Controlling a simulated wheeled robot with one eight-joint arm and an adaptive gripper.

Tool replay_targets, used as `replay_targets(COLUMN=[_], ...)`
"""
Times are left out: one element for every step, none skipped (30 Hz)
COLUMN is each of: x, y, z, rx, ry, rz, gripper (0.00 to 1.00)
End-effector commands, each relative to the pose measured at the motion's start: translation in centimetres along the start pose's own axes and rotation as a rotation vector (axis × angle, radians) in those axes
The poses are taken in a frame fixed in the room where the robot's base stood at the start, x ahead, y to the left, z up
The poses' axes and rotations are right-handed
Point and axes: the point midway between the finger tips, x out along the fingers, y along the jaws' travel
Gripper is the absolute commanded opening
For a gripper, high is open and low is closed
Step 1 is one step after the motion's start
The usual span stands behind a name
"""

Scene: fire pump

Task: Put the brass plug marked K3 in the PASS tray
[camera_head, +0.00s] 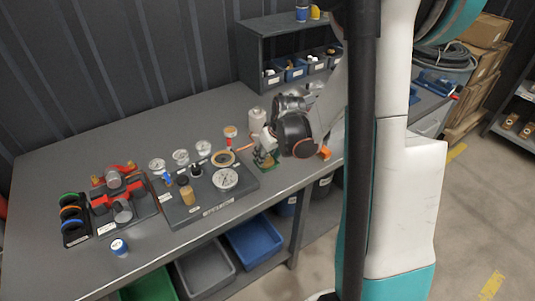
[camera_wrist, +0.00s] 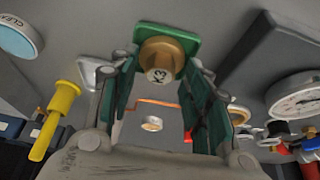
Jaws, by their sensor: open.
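The brass plug marked K3 (camera_wrist: 159,60) shows in the wrist view with its lettered end facing the camera. It is in front of a green rounded square piece (camera_wrist: 188,47). My gripper (camera_wrist: 160,68) is open, with its green-padded fingers on either side of the plug; I cannot tell whether they touch it. In the head view my gripper (camera_head: 267,151) is low over the bench, right of the gauge board, and hides the plug. A small green patch (camera_head: 261,163) shows beneath it. No tray marked PASS can be read in either view.
The gauge board (camera_head: 205,209) with gauges and fittings is close left of my gripper. A white bottle (camera_head: 257,119) stands behind it, and an orange object (camera_head: 324,153) is to its right. A dark shelf (camera_head: 263,47) with small bins stands behind.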

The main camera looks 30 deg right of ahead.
Motion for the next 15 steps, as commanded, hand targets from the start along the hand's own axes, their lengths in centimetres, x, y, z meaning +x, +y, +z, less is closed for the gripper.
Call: replay_targets(x=[-0.3, -0.5, -1.0, -1.5, -2.0, -2.7, -3.3, -3.9, -4.8, -5.4, -6.0, -6.9, -7.5, -8.0, -8.7], y=[0.0, 0.0, 0.0, 0.0, 0.0, 0.0, 0.0, 0.0, 0.0, 0.0, 0.0, 0.0, 0.0, 0.0, 0.0], z=[-0.1, -0.1, -0.1, -0.1, -0.1, -0.1, -0.1, -0.1, -0.1, -0.2, -0.1, -0.1, -0.1, -0.1, -0.2], rx=[0.0, 0.0, 0.0, 0.001, 0.001, 0.001, 0.001, 0.001, 0.002, 0.001, 0.001, 0.001, 0.001, 0.001, 0.001], ry=[0.0, 0.0, 0.0, 0.0, 0.0, 0.0, 0.0, 0.0, 0.0, 0.0, 0.0, 0.0, 0.0, 0.0, 0.0], rz=[0.0, 0.0, 0.0, 0.0, 0.0, 0.0, 0.0, 0.0, 0.0, 0.0, 0.0, 0.0, 0.0, 0.0, 0.0], gripper=[0.44, 0.44, 0.44, 0.44, 0.44, 0.44, 0.44, 0.44, 0.44, 0.44, 0.44, 0.44, 0.44, 0.44, 0.44])
